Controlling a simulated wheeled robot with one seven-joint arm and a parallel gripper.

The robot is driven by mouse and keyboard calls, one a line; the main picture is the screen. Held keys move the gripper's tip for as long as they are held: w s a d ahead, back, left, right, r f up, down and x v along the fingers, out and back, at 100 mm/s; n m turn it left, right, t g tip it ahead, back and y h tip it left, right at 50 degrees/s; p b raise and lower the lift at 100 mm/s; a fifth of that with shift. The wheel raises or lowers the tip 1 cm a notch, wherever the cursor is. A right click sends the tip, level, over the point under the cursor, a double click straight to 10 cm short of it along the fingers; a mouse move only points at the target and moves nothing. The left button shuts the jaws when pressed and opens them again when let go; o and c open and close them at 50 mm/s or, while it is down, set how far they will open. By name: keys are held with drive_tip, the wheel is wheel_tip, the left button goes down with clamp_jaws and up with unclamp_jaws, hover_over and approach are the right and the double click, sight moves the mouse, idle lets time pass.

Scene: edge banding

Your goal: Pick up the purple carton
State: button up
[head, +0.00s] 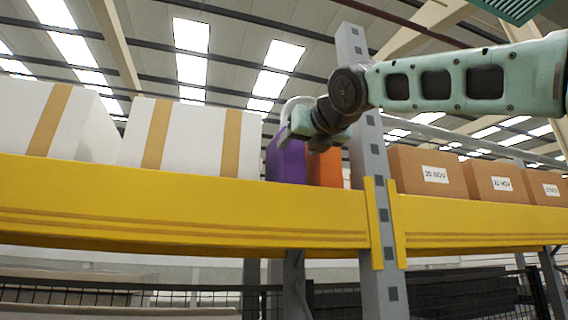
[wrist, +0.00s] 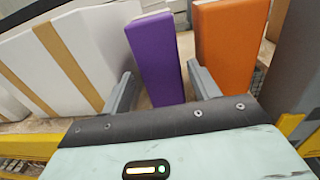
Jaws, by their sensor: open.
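The purple carton (head: 286,163) stands upright on the shelf behind the yellow beam in the head view, partly hidden by my gripper. In the wrist view the purple carton (wrist: 159,62) is tall and narrow, between and just beyond the two fingers. My gripper (wrist: 160,85) is open, with one finger to the left of the carton and the other to its right, in the gap before the orange carton. I cannot tell whether either finger touches it. In the head view my gripper (head: 298,125) is at the carton's upper part.
An orange carton (wrist: 231,45) stands close on the right, also visible in the head view (head: 325,167). White boxes with tan tape (head: 185,137) stand to the left. A grey upright post (head: 375,150) is right of the orange carton. The yellow beam (head: 180,208) runs along the shelf front.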

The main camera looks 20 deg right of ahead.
sight(295, 149)
drive_tip(key=w+p, duration=0.1)
drive_tip(key=w, duration=0.2)
drive_tip(key=w+p, duration=0.1)
drive_tip(key=w, duration=0.1)
drive_tip(key=shift+w+a, duration=0.2)
drive_tip(key=shift+w, duration=0.2)
drive_tip(key=c, duration=0.9)
drive_tip(key=shift+c, duration=0.2)
drive_tip(key=shift+r, duration=0.1)
